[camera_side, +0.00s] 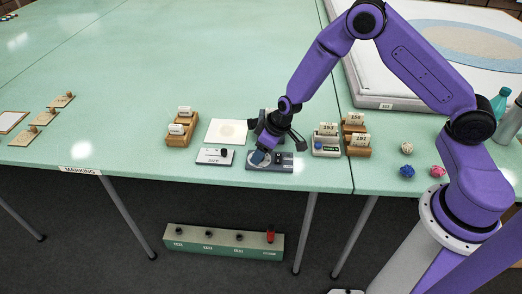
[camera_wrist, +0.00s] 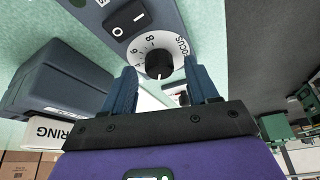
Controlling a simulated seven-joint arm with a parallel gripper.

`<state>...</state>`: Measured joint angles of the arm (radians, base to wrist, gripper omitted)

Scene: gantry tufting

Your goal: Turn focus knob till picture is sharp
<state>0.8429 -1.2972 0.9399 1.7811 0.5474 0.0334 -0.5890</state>
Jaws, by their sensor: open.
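The focus knob (camera_wrist: 159,64) is black and round with a white pointer line. It sits on a white dial marked FOCUS with numbers, on a blue-grey control panel (camera_wrist: 112,22). My gripper (camera_wrist: 160,68) is open, its blue fingers to either side of the knob in the wrist view; I cannot tell whether they touch it. In the side view my gripper (camera_side: 259,156) is low over the panel (camera_side: 285,165) at the table's front edge and hides the knob.
A rocker switch (camera_wrist: 127,18) is beside the dial. Wooden card holders (camera_side: 179,136) and a numbered device (camera_side: 326,146) flank the area. Yarn balls (camera_side: 407,171) lie farther right.

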